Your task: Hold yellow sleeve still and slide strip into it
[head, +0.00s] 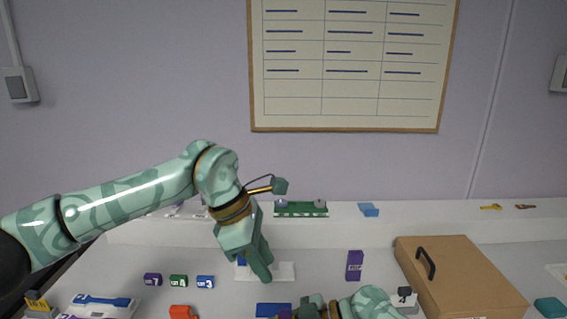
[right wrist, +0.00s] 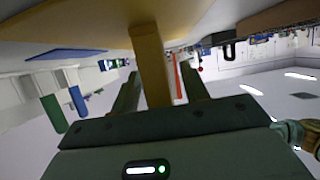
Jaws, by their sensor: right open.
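My left gripper (head: 262,268) points down over a white flat piece (head: 284,272) in the middle of the bench. A bit of blue (head: 241,261) shows beside its fingers; I cannot tell whether they hold anything. My right gripper (head: 311,307) is at the bottom edge of the head view, mostly cut off. In the right wrist view its two fingers (right wrist: 160,90) are apart. A yellow upright bar (right wrist: 150,62), perhaps the yellow sleeve, shows between them; contact is not clear. A thin red piece (right wrist: 178,78) shows beyond it. I cannot make out the strip for certain.
A brown case (head: 465,275) with a black handle stands at the right. A purple box (head: 355,265) stands left of it. Several small labelled blocks (head: 179,281) stand at the left, near an orange-red piece (head: 183,312). A green rack (head: 301,209) is on the back ledge.

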